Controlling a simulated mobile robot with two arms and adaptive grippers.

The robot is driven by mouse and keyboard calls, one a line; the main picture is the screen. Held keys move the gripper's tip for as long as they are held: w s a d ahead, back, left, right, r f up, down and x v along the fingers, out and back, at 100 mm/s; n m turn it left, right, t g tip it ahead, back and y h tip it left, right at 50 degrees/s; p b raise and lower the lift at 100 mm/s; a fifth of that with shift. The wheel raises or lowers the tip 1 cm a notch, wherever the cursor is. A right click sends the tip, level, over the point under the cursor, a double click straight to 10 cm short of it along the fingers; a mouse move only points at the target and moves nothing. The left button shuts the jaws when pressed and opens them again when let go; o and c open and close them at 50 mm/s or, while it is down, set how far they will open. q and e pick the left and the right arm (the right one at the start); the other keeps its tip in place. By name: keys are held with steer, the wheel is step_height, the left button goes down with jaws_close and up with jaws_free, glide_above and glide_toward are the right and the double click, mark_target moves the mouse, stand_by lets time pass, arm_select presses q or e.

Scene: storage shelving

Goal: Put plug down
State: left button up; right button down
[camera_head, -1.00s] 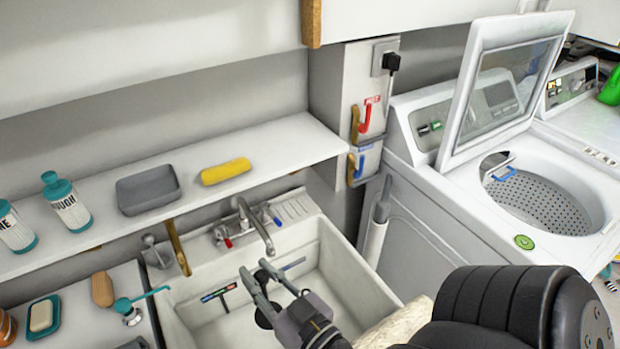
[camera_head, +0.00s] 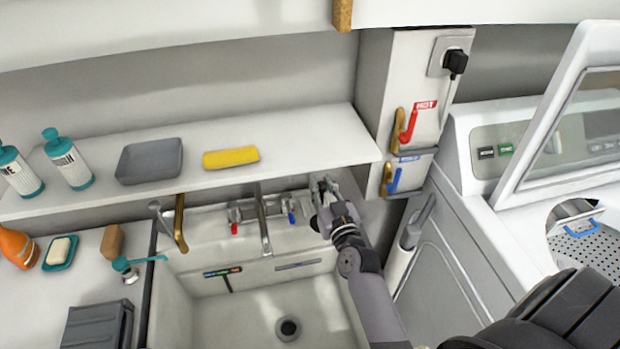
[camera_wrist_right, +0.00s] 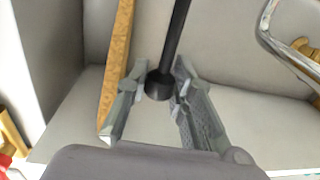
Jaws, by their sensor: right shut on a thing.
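In the head view my right gripper (camera_head: 322,184) is at the back right corner of the sink (camera_head: 330,300), right of the faucet (camera_head: 264,222), just under the shelf's front edge. In the right wrist view its two fingers (camera_wrist_right: 157,92) close around a black round piece with a long black rod, which I take to be the plug (camera_wrist_right: 158,86). The drain (camera_head: 288,328) in the basin floor shows uncovered. My left gripper is not in view.
A shelf (camera_head: 290,138) above the sink holds a grey tray (camera_head: 150,161), a yellow sponge (camera_head: 230,157) and two bottles. Red (camera_head: 408,128) and blue (camera_head: 395,180) levers are on the wall box at right. A washing machine (camera_head: 480,200) stands beyond. The basin floor is clear.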

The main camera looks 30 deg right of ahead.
steer(key=w+d+f+b, duration=0.1)
steer(key=w+b, duration=0.2)
steer(key=w, duration=0.2)
steer(key=w+d+f+b, duration=0.1)
steer(key=w+f+b, duration=0.1)
steer(key=w, duration=0.3)
steer(key=shift+w+f+b, duration=0.15)
steer(key=shift+f+b, duration=0.15)
steer(key=shift+b, duration=0.35)
steer(key=shift+f, duration=0.1)
steer(key=c, duration=1.4)
jaws_free()
steer(key=shift+f, duration=0.1)
